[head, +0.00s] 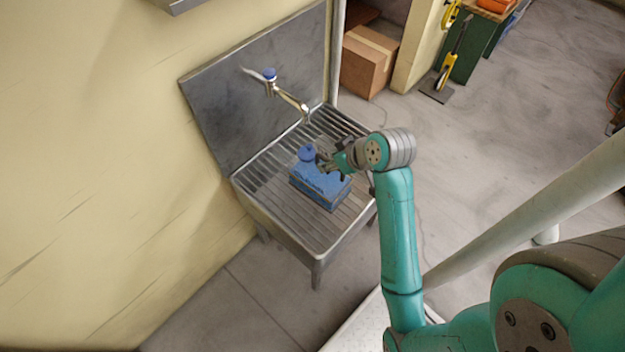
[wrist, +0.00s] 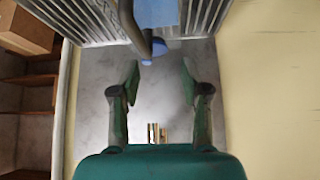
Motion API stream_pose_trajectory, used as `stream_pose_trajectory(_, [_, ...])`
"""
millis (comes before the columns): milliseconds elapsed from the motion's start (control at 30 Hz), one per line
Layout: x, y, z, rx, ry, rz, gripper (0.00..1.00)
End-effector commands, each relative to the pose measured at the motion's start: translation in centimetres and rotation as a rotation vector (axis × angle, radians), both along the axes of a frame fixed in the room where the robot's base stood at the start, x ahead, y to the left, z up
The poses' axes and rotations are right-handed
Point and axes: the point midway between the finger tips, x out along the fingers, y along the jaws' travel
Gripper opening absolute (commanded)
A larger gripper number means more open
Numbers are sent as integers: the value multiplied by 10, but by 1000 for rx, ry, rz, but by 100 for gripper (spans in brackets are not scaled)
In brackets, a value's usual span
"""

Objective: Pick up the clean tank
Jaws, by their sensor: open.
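The blue box-shaped tank (head: 320,187) with a round blue cap (head: 306,153) stands on the slatted sink top, below and in front of the tap. My gripper (head: 322,163) is close above the tank's right side, near the cap, and partly covers the tank. In the wrist view the fingers (wrist: 158,75) are spread with nothing between them. Part of the blue tank (wrist: 157,12) shows at the top edge, beyond the fingertips. I cannot tell whether fingers and tank touch.
The metal sink (head: 262,203) has a tall back panel against the yellow wall. The tap (head: 290,98) with a blue knob sticks out over the slats behind the tank. A cardboard box (head: 366,66) stands on a shelf behind. The floor (head: 480,150) at right is largely clear.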

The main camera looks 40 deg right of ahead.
Motion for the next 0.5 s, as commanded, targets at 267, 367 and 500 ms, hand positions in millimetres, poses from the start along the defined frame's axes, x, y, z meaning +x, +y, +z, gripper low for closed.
stream_pose_trajectory(267, [2, -32, 31, -3, 63, 48, 46])
stream_pose_trajectory(367, [3, -33, 30, -2, 71, 55, 46])
stream_pose_trajectory(500, [12, -32, 14, 0, 74, 56, 46])
